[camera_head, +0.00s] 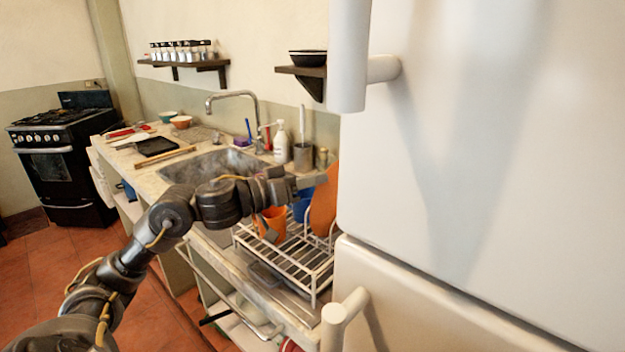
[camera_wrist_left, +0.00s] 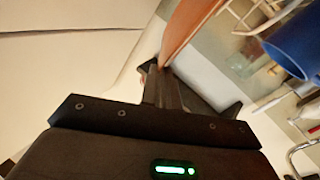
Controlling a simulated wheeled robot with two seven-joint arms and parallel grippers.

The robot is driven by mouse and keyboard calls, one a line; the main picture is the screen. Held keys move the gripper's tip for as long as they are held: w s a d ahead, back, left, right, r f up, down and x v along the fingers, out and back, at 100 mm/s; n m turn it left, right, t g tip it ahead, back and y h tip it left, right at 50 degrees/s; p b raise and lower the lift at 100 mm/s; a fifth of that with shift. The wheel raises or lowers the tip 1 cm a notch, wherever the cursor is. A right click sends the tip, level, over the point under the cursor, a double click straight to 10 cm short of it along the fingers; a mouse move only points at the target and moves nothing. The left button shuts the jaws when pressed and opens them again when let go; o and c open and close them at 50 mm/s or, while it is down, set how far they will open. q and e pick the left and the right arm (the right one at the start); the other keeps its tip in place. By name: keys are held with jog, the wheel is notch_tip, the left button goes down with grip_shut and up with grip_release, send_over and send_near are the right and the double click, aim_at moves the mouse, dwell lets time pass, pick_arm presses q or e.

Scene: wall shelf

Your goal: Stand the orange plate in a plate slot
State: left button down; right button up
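The orange plate (camera_head: 324,203) is upright and slightly tilted at the right side of the white dish rack (camera_head: 312,272), partly hidden by the fridge edge. In the left wrist view, the plate (camera_wrist_left: 190,28) runs edge-on up from the fingertips. My left gripper (camera_head: 312,181) is at the plate's left edge; in the wrist view its fingers (camera_wrist_left: 163,75) close around that edge. Whether the plate's lower rim sits in a slot is hard to tell. My right gripper is not in view.
An orange cup (camera_head: 272,222) and a blue cup (camera_head: 303,206) are at the rack; the blue cup is also close in the wrist view (camera_wrist_left: 300,45). The large white fridge (camera_head: 480,150) blocks the right side. The sink (camera_head: 212,166) lies behind my arm.

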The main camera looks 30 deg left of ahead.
pick_arm(q)
jog(key=shift+f, duration=0.15)
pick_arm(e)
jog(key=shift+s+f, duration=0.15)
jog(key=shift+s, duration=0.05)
pick_arm(q)
jog(key=shift+f, duration=0.45)
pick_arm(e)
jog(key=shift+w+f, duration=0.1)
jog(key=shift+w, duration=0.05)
pick_arm(q)
jog(key=c, duration=1.6)
grip_release()
jog(key=shift+o, duration=0.2)
